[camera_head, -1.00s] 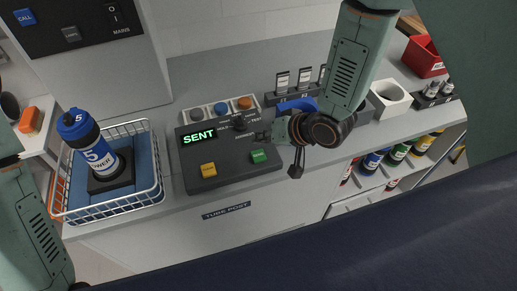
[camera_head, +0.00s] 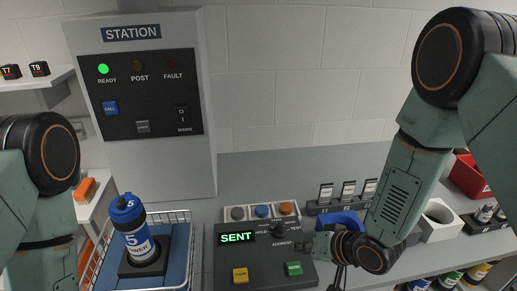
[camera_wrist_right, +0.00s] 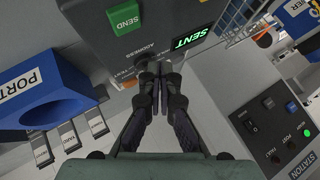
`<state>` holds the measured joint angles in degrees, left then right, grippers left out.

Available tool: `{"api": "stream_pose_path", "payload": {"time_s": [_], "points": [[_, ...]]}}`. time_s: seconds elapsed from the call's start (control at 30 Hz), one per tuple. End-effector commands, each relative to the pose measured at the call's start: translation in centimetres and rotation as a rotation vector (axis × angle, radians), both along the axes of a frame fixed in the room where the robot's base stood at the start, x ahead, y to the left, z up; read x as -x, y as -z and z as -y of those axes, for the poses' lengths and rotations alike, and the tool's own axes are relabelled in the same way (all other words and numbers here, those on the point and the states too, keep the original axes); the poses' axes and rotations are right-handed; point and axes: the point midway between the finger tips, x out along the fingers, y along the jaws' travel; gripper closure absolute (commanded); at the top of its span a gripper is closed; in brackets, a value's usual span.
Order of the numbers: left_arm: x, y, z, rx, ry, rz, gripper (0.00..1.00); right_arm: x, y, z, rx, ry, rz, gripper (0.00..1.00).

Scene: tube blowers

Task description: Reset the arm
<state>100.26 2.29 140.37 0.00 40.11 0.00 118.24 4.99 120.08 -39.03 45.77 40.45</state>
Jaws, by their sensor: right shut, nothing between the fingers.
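My right arm reaches in from the upper right in the head view. Its gripper (camera_head: 308,244) is at the right side of the dark control box (camera_head: 222,262), near the address knob. In the right wrist view the two fingers (camera_wrist_right: 157,78) are together with nothing between them, in front of the knob area below the green SEND button (camera_wrist_right: 125,20). Whether the fingertips touch the box I cannot tell. The box display (camera_head: 237,237) reads SENT. Only links of my left arm show at the left edge; its gripper is out of view.
A white wire basket (camera_head: 178,217) holds a blue carrier (camera_head: 135,235) standing upright. The station panel (camera_head: 150,85) has its green READY lamp lit. A blue port (camera_wrist_right: 45,88) and several tags lie beside the gripper. A white square holder (camera_head: 440,222) and a red bin (camera_head: 467,177) stand at right.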

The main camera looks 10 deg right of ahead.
Motion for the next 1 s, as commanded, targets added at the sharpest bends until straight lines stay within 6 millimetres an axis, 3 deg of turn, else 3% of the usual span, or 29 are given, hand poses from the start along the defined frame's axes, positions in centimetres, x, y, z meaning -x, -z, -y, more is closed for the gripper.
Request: {"api": "stream_pose_path", "payload": {"time_s": [0.17, 0.27, 0.4, 0.7, 1.0], "points": [[0.0, 0.0, 0.0, 0.0, 0.0, 0.0, 0.47, 0.4, 0.4, 0.7, 0.083, -0.043, 0.029, 1.0], [0.0, 0.5, 0.0, 0.0, 0.0, 0.0, 0.47, 2.3, 2.1, 2.0, 0.174, -0.05, 0.007, 1.0], [0.0, 3.2, 0.0, 0.0, 0.0, 0.0, 0.47, 6.7, 7.5, 3.6, 0.282, -0.055, -0.083, 1.0], [0.0, 9.3, 0.0, 0.0, 0.0, 0.0, 0.47, 16.7, 17.5, 6.3, 0.432, -0.072, -0.309, 1.0], [0.0, 15.5, 0.0, 0.0, 0.0, 0.0, 0.47, 26.1, 25.5, 8.0, 0.505, -0.065, -0.531, 1.0]]}}
